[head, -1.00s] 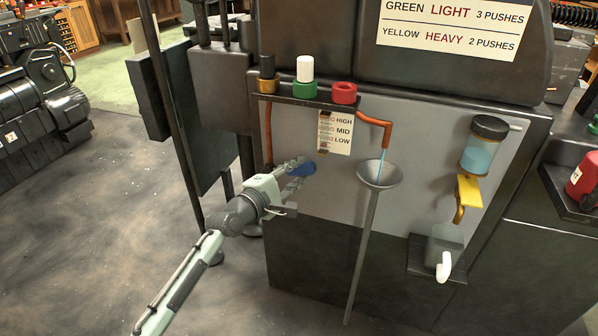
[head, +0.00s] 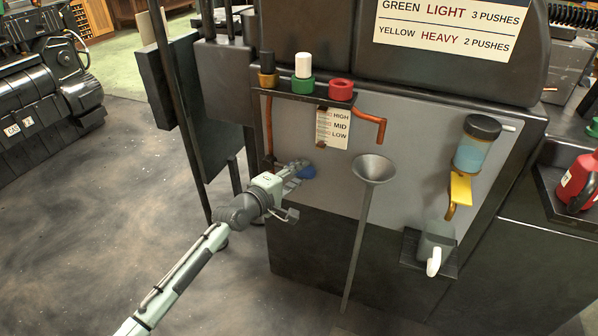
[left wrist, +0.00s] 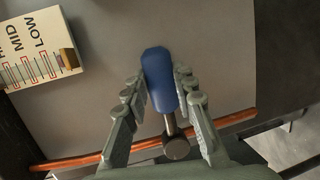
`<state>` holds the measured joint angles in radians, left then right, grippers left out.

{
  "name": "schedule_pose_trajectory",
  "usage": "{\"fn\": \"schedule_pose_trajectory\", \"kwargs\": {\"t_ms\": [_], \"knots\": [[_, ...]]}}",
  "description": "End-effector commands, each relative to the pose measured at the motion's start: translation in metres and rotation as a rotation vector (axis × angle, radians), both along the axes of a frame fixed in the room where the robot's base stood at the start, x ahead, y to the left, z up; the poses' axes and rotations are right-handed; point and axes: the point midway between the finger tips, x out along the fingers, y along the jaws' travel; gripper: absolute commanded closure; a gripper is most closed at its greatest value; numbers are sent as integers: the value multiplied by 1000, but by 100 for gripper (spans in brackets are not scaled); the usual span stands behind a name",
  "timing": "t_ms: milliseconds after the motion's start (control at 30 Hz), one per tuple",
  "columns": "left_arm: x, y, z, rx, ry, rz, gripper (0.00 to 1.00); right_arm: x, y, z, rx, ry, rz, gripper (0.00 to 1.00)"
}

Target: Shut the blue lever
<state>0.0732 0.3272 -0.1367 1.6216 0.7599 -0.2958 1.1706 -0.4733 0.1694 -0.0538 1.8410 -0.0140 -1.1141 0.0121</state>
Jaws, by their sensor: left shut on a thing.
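The blue lever (head: 307,172) sits low on the grey panel, below the HIGH/MID/LOW label. In the left wrist view the blue handle (left wrist: 160,80) stands between the two fingers, on a short dark metal stem. My left gripper (head: 297,170) is shut on this handle, its fingers on both sides; it also shows in the wrist view (left wrist: 160,97). The fingers hide part of the lever in the head view. The orange pipe (head: 381,131) ends above the grey funnel (head: 373,169), and no stream shows between them. My right gripper is not in view.
Black, white and red-topped fittings (head: 303,73) line the shelf above the label. A blue-filled jar (head: 476,145) with a yellow tap (head: 460,189) is at right, above a white hook-shaped handle (head: 433,262). Open floor lies at left.

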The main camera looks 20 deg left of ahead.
Motion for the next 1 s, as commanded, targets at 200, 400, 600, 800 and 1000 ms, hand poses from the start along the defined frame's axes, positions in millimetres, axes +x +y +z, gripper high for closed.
{"fn": "schedule_pose_trajectory", "kwargs": {"t_ms": [200,400,600,800,1000], "knots": [[-1,0,-2,7,3,-2,71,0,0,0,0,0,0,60],[0,0,-2,4,3,-1,53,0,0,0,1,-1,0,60],[0,0,-1,3,2,0,53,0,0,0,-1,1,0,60],[-16,4,1,2,4,0,53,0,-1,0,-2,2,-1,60],[-56,15,9,3,4,-1,53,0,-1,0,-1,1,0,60]]}}
